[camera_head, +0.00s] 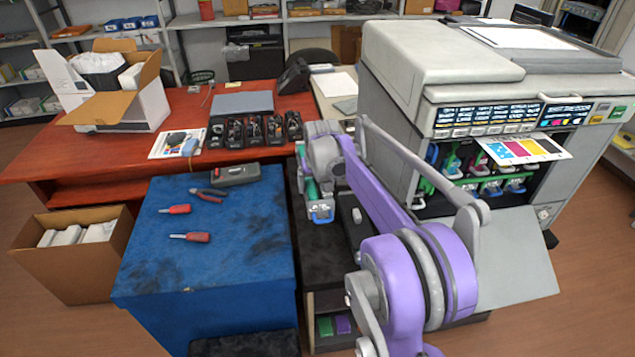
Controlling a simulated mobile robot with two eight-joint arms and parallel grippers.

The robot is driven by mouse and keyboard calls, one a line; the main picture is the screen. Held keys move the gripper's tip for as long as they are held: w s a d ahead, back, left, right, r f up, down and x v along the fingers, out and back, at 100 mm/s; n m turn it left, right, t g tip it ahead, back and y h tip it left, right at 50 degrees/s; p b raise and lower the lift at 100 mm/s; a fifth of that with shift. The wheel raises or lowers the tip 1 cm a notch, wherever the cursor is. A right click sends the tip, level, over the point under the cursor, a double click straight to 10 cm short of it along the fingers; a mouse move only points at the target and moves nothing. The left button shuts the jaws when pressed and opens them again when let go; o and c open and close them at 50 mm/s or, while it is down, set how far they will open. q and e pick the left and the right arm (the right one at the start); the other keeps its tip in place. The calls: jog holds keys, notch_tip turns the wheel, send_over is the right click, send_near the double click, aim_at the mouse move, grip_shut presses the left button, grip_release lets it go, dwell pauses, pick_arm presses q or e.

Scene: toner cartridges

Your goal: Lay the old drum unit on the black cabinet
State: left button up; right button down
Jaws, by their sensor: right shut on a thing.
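The old drum unit (312,188), a long part with a teal-green roller and a blue-edged end (320,213), is over the far left part of the black cabinet (325,262). My right gripper (318,178) is shut on it; the arm hides the fingertips and part of the unit. I cannot tell whether the unit touches the cabinet top. The cabinet's dark, scuffed top is partly covered by my purple right arm. My left gripper is not in view.
A blue workbench (205,265) with two red screwdrivers, pliers and a grey box stands left of the cabinet. The open grey printer (445,90) stands right, its front door (515,265) folded down. A red desk (100,155) is behind. The cabinet's near top looks clear.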

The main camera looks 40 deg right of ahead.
jog(key=shift+d+r, duration=0.1)
jog(key=shift+d, duration=0.15)
jog(key=shift+f, duration=0.2)
notch_tip(320, 180, down, 22)
jog(key=b, duration=1.4)
jog(key=shift+f, duration=0.25)
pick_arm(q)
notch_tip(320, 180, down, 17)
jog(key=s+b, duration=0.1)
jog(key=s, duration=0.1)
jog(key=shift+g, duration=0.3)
pick_arm(e)
jog(key=shift+f, duration=0.8)
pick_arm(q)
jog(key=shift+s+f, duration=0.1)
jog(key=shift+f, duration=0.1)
pick_arm(e)
jog(key=shift+f, duration=0.3)
jog(key=shift+f+b, duration=0.25)
jog(key=shift+b, duration=0.1)
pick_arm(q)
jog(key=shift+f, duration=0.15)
pick_arm(e)
grip_release()
